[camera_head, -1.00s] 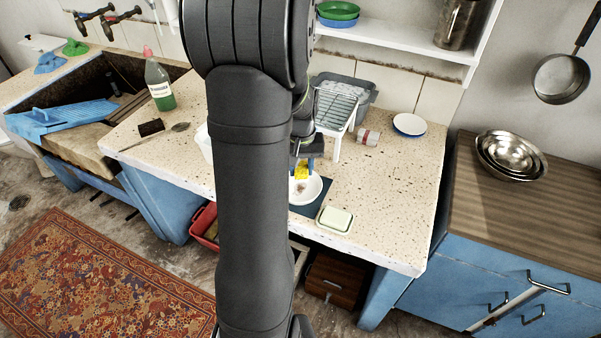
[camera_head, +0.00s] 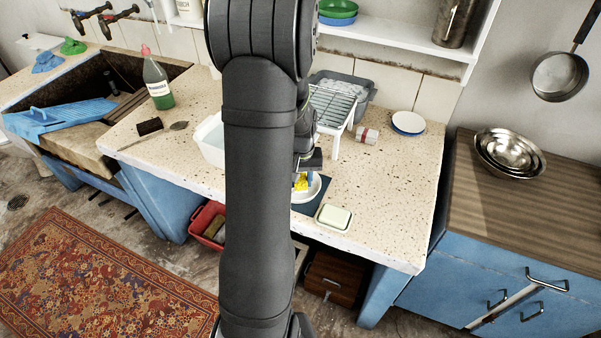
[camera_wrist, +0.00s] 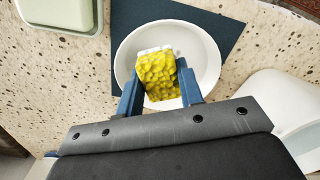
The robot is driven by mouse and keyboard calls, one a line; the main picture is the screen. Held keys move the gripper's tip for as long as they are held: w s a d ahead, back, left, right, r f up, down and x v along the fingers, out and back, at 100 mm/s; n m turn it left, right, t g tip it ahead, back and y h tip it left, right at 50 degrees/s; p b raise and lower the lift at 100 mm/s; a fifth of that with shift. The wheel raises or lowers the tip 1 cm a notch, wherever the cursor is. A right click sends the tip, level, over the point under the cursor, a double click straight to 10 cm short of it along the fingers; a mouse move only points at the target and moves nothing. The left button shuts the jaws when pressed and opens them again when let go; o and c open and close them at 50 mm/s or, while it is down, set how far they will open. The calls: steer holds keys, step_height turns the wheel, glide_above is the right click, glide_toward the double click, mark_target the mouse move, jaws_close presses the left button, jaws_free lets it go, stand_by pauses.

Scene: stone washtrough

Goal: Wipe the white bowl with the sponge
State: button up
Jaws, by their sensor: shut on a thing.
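The white bowl (camera_wrist: 208,58) stands on a dark blue mat (camera_wrist: 226,18) on the speckled counter. My gripper (camera_wrist: 160,90) is shut on a yellow sponge (camera_wrist: 157,72) with a whitish far edge, one blue finger on each side of it. In the wrist view the sponge is over the inside of the bowl; I cannot tell whether it touches the bowl's surface. In the head view the bowl (camera_head: 313,193) is partly hidden behind my arm, and the sponge (camera_head: 301,183) shows as a small yellow patch in it.
A soap dish (camera_head: 334,217) stands right of the mat near the front edge. A white tub (camera_head: 210,140) is to the left, partly behind my arm. A drying rack (camera_head: 333,105) stands behind. A jar (camera_head: 367,135) lies on its side, and a plate (camera_head: 408,123) is farther right.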

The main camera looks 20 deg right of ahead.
steer(key=shift+f, duration=0.5)
steer(key=shift+w+f, duration=0.45)
steer(key=shift+w+d+f, duration=0.1)
steer(key=shift+w+f, duration=0.05)
steer(key=shift+w, duration=0.6)
steer(key=shift+w+f, duration=0.1)
steer(key=shift+w, duration=0.6)
steer(key=s, duration=0.3)
steer(key=shift+s, duration=0.15)
steer(key=shift+s+a, duration=0.2)
steer(key=shift+s, duration=0.1)
steer(key=shift+w+d, duration=0.1)
steer(key=shift+w, duration=1.85)
steer(key=s, duration=0.3)
steer(key=shift+s, duration=0.2)
steer(key=shift+s+r, duration=0.15)
steer(key=shift+s, duration=0.05)
steer(key=shift+r, duration=3.9)
